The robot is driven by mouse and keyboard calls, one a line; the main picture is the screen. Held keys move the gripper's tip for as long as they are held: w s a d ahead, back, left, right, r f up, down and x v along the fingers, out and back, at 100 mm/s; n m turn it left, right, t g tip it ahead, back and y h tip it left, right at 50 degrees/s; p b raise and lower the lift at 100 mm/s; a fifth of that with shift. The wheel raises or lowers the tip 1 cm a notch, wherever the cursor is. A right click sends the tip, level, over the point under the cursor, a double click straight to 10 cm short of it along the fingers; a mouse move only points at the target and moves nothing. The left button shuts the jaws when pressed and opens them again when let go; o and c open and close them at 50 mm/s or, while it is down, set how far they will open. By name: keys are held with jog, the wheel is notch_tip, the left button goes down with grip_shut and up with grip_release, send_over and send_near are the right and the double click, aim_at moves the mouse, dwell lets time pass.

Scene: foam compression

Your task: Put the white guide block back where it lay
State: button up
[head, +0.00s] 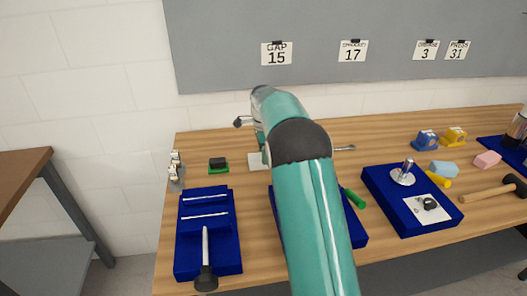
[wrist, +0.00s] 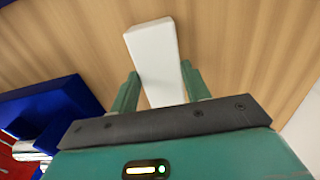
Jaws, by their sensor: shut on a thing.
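The white guide block (wrist: 154,55) is a long pale bar between the two fingers of my gripper (wrist: 160,92) in the wrist view. My gripper is shut on it, with wood table top behind it. I cannot tell whether the block touches the table. In the head view, part of a white piece (head: 254,161) shows just left of my arm, which looks like the same block. My arm hides the rest of it and my fingertips there.
A blue tray with a tool (head: 184,240) lies at the left front. Another blue tray (head: 357,239) is partly behind my arm. A blue tray (head: 385,215) with a metal piece stands right. A green-and-black block (head: 219,166) lies left of the white piece. The wall is behind.

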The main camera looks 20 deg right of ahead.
jog(key=shift+f, duration=0.3)
dwell(0.5)
jog(key=o, duration=1.1)
jog(key=shift+o, duration=0.2)
jog(key=shift+r, duration=0.1)
notch_tip(320, 180, up, 14)
jog(key=shift+f, duration=0.2)
jog(key=shift+s, duration=0.1)
